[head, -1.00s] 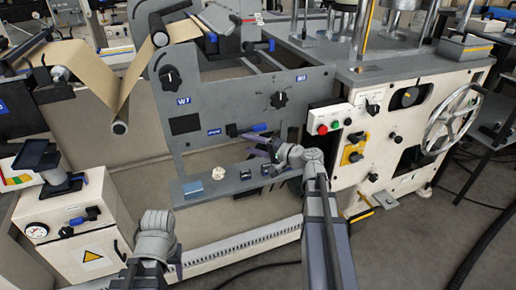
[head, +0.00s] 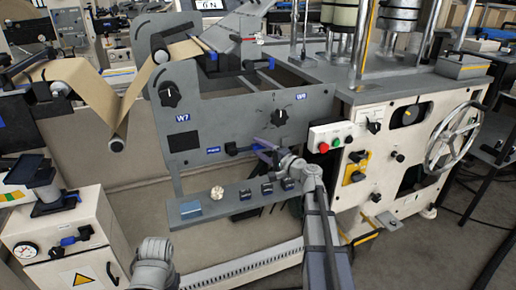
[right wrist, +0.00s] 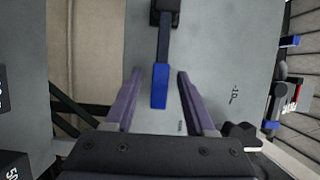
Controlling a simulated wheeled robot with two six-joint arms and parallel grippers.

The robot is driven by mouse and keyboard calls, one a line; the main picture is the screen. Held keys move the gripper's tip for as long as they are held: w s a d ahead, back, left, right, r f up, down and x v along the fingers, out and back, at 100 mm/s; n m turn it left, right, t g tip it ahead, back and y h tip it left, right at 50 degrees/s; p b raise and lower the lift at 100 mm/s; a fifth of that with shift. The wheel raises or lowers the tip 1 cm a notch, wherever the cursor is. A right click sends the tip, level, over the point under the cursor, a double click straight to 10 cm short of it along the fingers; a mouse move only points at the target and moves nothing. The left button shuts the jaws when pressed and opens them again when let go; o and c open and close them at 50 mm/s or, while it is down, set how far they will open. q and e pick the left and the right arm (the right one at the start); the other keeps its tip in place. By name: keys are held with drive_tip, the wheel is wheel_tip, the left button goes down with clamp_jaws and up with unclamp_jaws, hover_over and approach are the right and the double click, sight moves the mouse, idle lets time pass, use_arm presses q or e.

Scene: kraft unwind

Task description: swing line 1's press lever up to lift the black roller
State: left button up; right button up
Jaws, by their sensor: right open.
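A lever with a blue grip (head: 257,146) sits low on the grey machine panel (head: 225,100), to the right of a small blue label, and lies roughly level. In the right wrist view the blue grip (right wrist: 160,86) lies between the two purple fingers, with space on both sides. My right gripper (head: 264,150) is open around the grip and partly covers it in the head view. Part of my left arm shows at the bottom of the head view; its fingers are not visible. I cannot pick out the black roller with certainty.
A shelf (head: 215,209) with small blocks and a round knob juts out below the lever. A brown paper web (head: 80,78) runs at the left.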

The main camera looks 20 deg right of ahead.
drive_tip(key=shift+w+a, duration=0.15)
drive_tip(key=shift+w, duration=0.3)
clamp_jaws()
idle(1.2)
